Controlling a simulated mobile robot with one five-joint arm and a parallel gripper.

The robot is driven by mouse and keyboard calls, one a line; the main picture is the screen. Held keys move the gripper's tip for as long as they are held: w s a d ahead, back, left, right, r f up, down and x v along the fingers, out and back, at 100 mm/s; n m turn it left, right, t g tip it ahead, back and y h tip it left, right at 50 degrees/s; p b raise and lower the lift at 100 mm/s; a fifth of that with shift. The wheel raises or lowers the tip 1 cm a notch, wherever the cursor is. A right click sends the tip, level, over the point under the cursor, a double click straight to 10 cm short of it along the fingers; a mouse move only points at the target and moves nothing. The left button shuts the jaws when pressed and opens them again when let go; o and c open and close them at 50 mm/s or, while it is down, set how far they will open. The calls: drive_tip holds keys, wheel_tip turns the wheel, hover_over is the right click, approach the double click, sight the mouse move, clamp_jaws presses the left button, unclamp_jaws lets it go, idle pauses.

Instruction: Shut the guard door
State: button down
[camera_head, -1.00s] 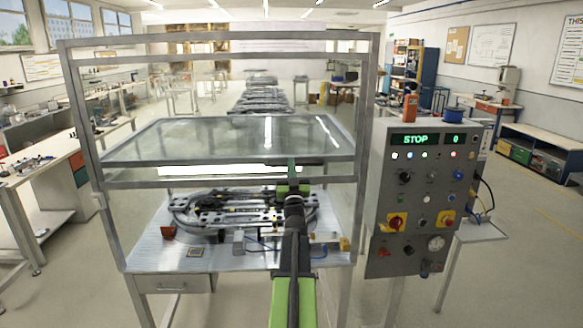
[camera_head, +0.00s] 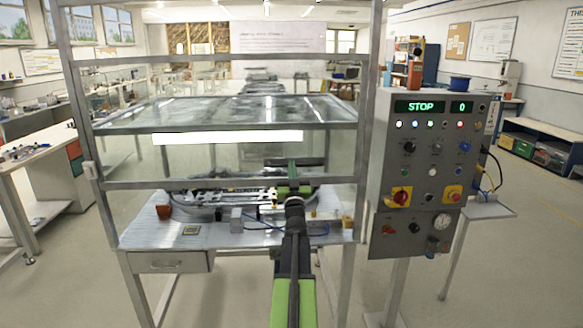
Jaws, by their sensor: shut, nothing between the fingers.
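The guard door is a clear pane in a grey metal frame at the front of the enclosure. Its lower rail (camera_head: 130,185) is level and hangs above the table (camera_head: 205,258), leaving a gap beneath it. The ring track (camera_head: 225,193) lies on the table, partly hidden behind the rail and my arm. My arm reaches up from the bottom middle. My gripper (camera_head: 292,165) is shut and empty, at about the lower rail's height in the picture. I cannot tell whether it touches the rail.
A grey control box (camera_head: 428,170) to the right reads STOP and 0, with lamps, knobs and red buttons. A workbench (camera_head: 35,155) stands at left. The floor at lower right is clear.

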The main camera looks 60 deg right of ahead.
wheel_tip(320, 180, down, 28)
drive_tip(key=b, duration=2.5)
drive_tip(key=shift+b, duration=0.3)
wheel_tip(320, 180, up, 5)
drive_tip(key=p, duration=0.5)
drive_tip(key=b+v, duration=0.5)
drive_tip(key=v, duration=0.6)
drive_tip(key=shift+f+b, duration=0.2)
drive_tip(key=shift+b, duration=0.15)
drive_tip(key=shift+w+a, duration=0.1)
